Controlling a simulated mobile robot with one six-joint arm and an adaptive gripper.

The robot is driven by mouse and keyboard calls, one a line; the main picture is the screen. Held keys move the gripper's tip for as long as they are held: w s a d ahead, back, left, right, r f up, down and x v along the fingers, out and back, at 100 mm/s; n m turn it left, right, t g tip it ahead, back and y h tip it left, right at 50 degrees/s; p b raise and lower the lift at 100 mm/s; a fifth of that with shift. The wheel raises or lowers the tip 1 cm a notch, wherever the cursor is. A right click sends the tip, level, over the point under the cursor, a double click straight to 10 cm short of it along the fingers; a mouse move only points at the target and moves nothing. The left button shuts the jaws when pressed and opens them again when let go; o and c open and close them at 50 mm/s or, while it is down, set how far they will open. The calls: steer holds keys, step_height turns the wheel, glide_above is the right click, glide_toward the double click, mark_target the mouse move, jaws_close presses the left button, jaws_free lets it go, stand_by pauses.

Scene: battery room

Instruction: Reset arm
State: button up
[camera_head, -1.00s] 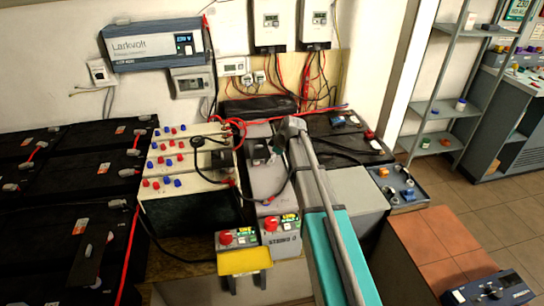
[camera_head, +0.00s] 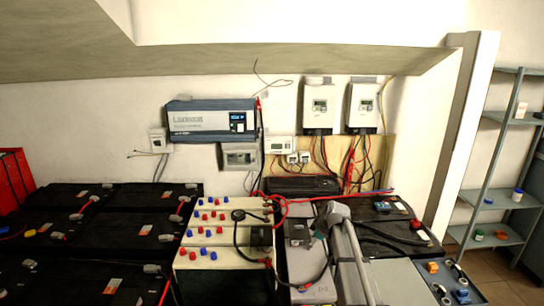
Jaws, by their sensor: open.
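My arm (camera_head: 353,262) rises from the bottom edge, right of centre, as a grey tube reaching over the bench. Its far visible end is a rounded grey joint (camera_head: 336,213) in front of the grey battery units. I cannot make out my gripper or its fingers; they do not show apart from the arm. Nothing is seen held.
Cream-topped batteries (camera_head: 215,236) with red and blue terminals stand left of the arm; black batteries (camera_head: 75,232) fill the left. A blue-grey inverter (camera_head: 212,120) and white controllers (camera_head: 319,107) hang behind.

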steer(key=s+r+m+g+h+p, duration=0.1)
steer(key=s+m, duration=0.5)
steer(key=s, duration=0.8)
steer(key=s+r+m+g+h+p, duration=0.2)
steer(key=s+r+m+g+p, duration=0.1)
steer(key=s, duration=1.2)
steer(key=r+m+p, duration=0.1)
steer(key=m+p, duration=0.1)
steer(key=m, duration=0.1)
steer(key=shift+a+m+h+p, duration=0.3)
steer(key=shift+a+p, duration=0.05)
steer(key=shift+a, duration=0.05)
